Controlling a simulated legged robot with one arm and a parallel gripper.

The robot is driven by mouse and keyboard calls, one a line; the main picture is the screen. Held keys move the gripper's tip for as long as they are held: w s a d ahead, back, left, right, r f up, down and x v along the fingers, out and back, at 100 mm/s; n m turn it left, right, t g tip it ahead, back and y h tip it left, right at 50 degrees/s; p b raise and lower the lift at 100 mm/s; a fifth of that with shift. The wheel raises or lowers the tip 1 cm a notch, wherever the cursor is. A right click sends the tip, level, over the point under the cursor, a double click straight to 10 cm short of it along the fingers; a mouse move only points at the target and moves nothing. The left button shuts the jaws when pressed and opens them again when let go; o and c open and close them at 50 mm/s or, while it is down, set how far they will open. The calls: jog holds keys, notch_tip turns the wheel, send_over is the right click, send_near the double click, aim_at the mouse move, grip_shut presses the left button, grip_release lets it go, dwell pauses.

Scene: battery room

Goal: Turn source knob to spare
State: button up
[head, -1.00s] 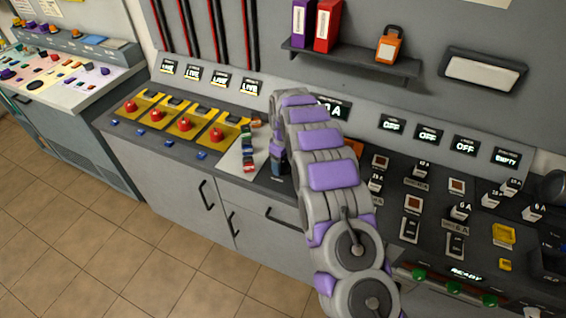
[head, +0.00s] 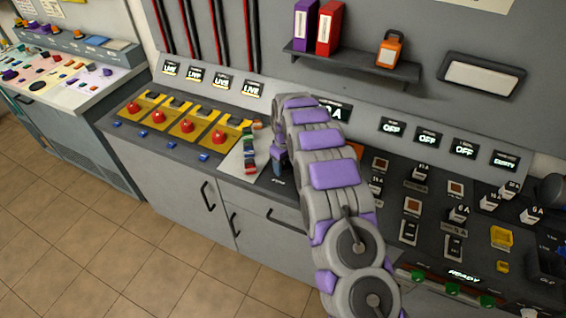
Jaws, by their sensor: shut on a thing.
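My arm reaches up and over the console, and its end bends down onto the dark panel just right of the pale strip. My gripper (head: 279,164) is small and partly covered by my own arm. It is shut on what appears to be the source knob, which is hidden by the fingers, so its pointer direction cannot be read. A small white label lies on the panel just below the gripper. A display (head: 338,112) behind my arm shows an "A" with part of its text covered.
Left of my gripper is a pale strip (head: 238,172) with several coloured pieces. Further left are several red buttons (head: 187,126) on yellow plates, under displays reading LIVE. Right of my arm are switches and OFF displays (head: 393,127). A shelf (head: 350,64) hangs above.

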aim_at(285, 165)
jog(key=m+p, duration=0.2)
jog(key=m, duration=0.1)
jog(key=shift+d+r+m+p, duration=0.1)
jog(key=shift+d+m+p, duration=0.05)
jog(key=shift+m+p, duration=0.15)
jog(key=m+p, duration=0.2)
jog(key=m, duration=0.2)
jog(key=shift+m+p, duration=0.3)
jog(key=m+p, duration=0.1)
jog(key=m, duration=0.3)
jog(key=shift+p, duration=0.35)
jog(key=shift+s+m+p, duration=0.1)
jog(key=shift+m+p, duration=0.45)
jog(key=shift+m, duration=1.25)
jog(key=shift+t, duration=0.3)
jog(key=o, duration=1)
notch_tip(285, 165, up, 17)
jog(key=p, duration=0.1)
